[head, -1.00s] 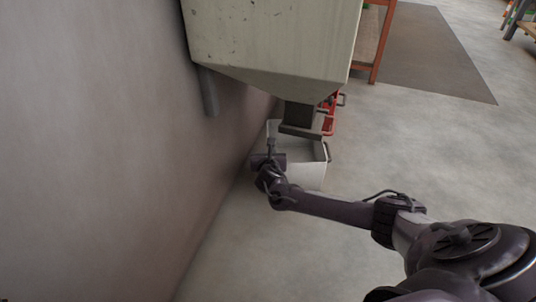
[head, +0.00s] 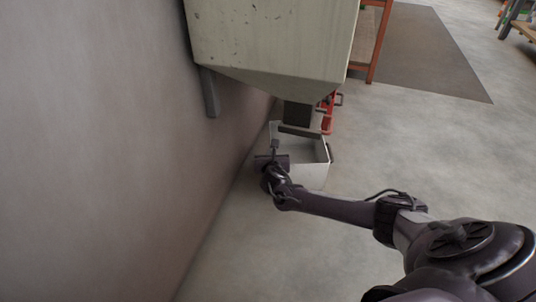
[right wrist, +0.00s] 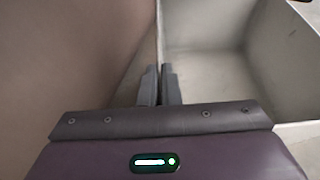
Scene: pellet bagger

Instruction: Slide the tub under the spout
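The tub (head: 308,177) is a pale grey open box on the floor beside the wall, below the hopper. Its interior looks empty in the right wrist view (right wrist: 212,82). The dark spout (head: 297,114) hangs from the hopper's underside, in line with the tub's far end; it hides part of the far rim. My right gripper (head: 274,144) is at the tub's near left side. In the right wrist view its two fingers (right wrist: 160,84) are close together, one on each side of the tub's thin side wall, pinching it. My left gripper is not in view.
The large cream hopper (head: 275,40) overhangs the tub from above. The wall (head: 100,130) runs close along the tub's left side. Bare floor (head: 400,150) lies open to the right.

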